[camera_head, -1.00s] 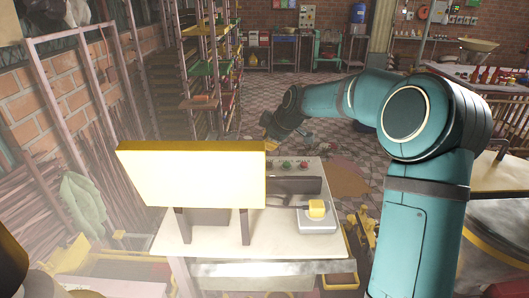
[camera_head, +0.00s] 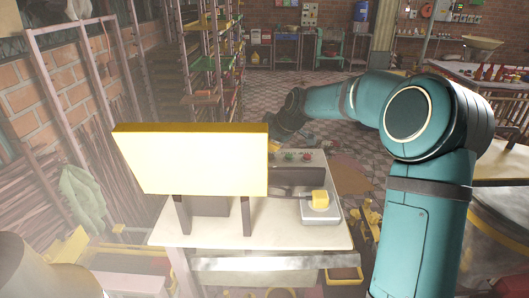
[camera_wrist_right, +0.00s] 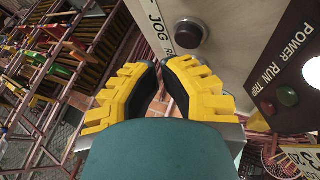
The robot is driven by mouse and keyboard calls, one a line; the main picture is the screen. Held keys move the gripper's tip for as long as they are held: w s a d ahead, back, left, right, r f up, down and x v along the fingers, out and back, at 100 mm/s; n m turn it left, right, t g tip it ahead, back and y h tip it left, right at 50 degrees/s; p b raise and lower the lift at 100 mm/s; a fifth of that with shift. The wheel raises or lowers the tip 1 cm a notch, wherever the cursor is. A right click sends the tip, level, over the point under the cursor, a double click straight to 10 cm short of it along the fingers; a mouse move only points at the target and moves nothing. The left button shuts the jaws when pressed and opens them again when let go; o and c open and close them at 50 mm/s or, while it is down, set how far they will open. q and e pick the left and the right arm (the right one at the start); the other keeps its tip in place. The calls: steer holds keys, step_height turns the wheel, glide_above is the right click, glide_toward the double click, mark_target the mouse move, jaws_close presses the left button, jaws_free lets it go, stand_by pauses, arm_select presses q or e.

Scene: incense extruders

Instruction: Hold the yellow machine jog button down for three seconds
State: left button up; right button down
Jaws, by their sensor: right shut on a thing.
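The yellow machine (camera_head: 190,160) stands on a pale table in the head view. In the right wrist view a dark round jog button (camera_wrist_right: 189,34) sits on a pale panel with a "JOG" label. My right gripper (camera_wrist_right: 163,68) has yellow fingers with black pads, drawn close together just below the button in that view. I cannot tell whether the tips touch the button, and I cannot make out what lies between them. In the head view this gripper (camera_head: 273,146) is small and partly hidden behind the machine. My left gripper is not in view.
A dark panel marked "POWER RUN TRIP" with lamps (camera_wrist_right: 287,96) is close to the right of the fingers. A grey box with a yellow block (camera_head: 319,200) stands on the table's right part. Tall racks (camera_head: 210,70) stand behind at the left.

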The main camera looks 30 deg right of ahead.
steer(key=shift+f, duration=0.1)
stand_by(0.7)
steer(key=shift+w+f+b, duration=0.25)
steer(key=shift+f+b, duration=0.25)
steer(key=shift+b, duration=0.05)
steer(key=shift+f+b, duration=0.45)
steer(key=shift+f, duration=0.05)
stand_by(0.6)
steer(key=shift+r, duration=0.15)
stand_by(3.2)
steer(key=shift+r+p, duration=0.55)
steer(key=shift+r, duration=0.3)
steer(key=shift+r, duration=0.1)
step_height(320, 180, up, 5)
steer(key=p, duration=0.3)
steer(key=shift+s, duration=0.1)
